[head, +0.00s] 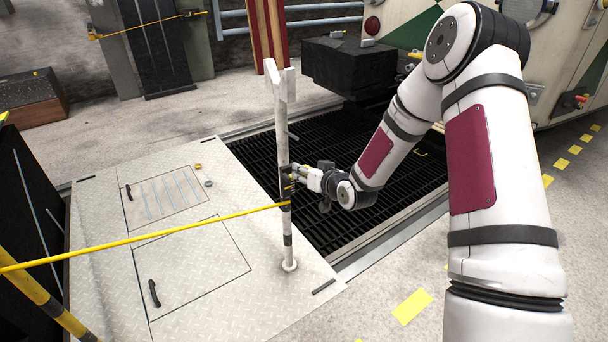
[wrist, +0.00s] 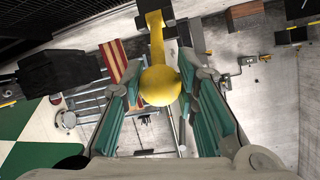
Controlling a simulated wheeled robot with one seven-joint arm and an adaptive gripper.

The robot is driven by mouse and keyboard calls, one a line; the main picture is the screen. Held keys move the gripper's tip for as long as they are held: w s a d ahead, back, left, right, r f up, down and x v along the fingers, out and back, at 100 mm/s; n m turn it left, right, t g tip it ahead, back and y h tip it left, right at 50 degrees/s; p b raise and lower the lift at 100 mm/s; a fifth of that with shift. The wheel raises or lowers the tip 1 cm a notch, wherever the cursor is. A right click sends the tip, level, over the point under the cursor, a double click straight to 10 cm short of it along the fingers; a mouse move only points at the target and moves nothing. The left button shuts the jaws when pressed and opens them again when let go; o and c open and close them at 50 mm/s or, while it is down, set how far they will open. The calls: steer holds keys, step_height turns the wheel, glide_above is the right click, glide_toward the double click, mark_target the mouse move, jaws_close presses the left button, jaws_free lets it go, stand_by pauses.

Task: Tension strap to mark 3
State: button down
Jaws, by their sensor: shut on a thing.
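A yellow strap (head: 150,237) runs taut-looking from the lower left to a white upright post (head: 283,120). A dark fitting (head: 285,187) sits on the post just above the strap's end. Dark bands show lower on the post; I cannot read any mark number. My gripper (head: 298,177) is at the fitting, to the right of the post. In the wrist view, a yellow ball knob (wrist: 160,86) on a yellow bar (wrist: 156,30) lies between the teal-padded fingers of my gripper (wrist: 158,95), which is shut on it. The knob is hidden in the head view.
The post stands on a pale tread-plate platform (head: 110,260) with hatches and a black handle (head: 154,293). A dark grating (head: 310,220) lies behind and right of it. A yellow-and-black post (head: 45,300) stands at the lower left. A vehicle (head: 560,80) is at the back right.

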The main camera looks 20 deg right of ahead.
stand_by(0.4)
steer(key=c, duration=1.2)
jaws_free()
steer(key=shift+s, duration=0.15)
steer(key=v, duration=1.1)
steer(key=shift+s+d+r, duration=0.1)
steer(key=shift+s+d, duration=0.05)
steer(key=shift+s, duration=0.2)
